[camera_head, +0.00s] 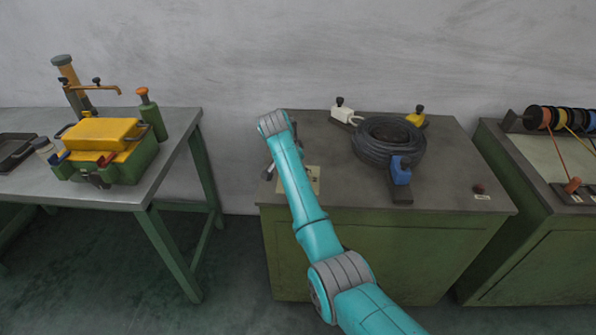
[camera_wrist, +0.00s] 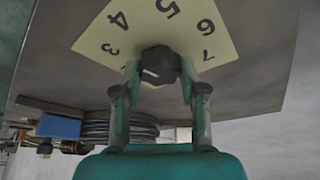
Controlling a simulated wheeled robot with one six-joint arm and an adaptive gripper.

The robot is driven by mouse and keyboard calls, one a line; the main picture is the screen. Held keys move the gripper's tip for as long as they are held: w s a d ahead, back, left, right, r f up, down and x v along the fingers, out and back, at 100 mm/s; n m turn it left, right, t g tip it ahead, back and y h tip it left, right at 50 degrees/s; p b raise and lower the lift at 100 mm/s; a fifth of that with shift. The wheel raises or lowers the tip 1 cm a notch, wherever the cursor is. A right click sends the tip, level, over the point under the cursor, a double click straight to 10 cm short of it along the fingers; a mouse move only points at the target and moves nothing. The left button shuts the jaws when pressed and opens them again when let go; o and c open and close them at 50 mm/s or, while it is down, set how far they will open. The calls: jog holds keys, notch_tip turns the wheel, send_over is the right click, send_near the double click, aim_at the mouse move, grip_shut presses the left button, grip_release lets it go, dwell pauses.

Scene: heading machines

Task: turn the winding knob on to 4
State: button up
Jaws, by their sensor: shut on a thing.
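The winding knob (camera_wrist: 160,62) is black and round with a short white mark on its face. It sits on a cream dial plate (camera_wrist: 140,35) with the numerals 3, 4, 5, 6 and 7 in view. The white mark points to the lower left in the wrist view, below the 3 and not at the 4; a finger hides part of the plate there. My gripper (camera_wrist: 159,73) is shut on the knob, one finger on each side. In the head view the plate (camera_head: 313,176) shows beside my arm, which hides the knob.
A steel table (camera_head: 120,197) with a yellow-green toolbox (camera_head: 125,165) stands left across a gap.

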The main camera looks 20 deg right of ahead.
jog(key=shift+m, duration=0.6)
jog(key=shift+g, duration=0.3)
jog(key=o, duration=1.1)
jog(key=shift+o, duration=0.2)
jog(key=v, duration=1.2)
jog(key=shift+s+a+f, duration=0.1)
jog(key=shift+a+f, duration=0.05)
